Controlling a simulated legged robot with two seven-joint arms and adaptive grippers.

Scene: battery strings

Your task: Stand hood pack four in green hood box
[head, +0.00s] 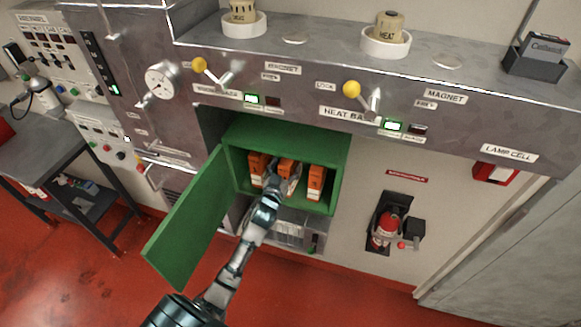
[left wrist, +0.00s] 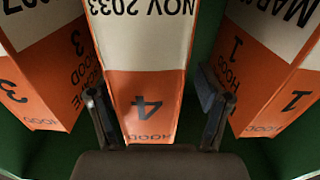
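The green hood box (head: 338,160) is open, its door (head: 185,220) swung out to the left. Three orange-and-white packs stand upright inside. Hood pack four (left wrist: 150,105) is the middle one; it also shows in the head view (head: 287,164), partly hidden by my gripper. My left gripper (head: 287,184) reaches into the box at this pack. In the left wrist view its fingers (left wrist: 160,115) are on either side of pack four, with a gap at the right finger. Its picture is upside down, with pack 3 (left wrist: 50,75) at left and pack 1 (left wrist: 265,80) at right. My right gripper is not in view.
The two neighbouring packs stand close beside my fingers, and the box walls enclose them. A grey shelf with two heat bays (head: 385,48) overhangs above. A fire extinguisher (head: 384,232) hangs at the right. The red floor (head: 300,295) in front is clear.

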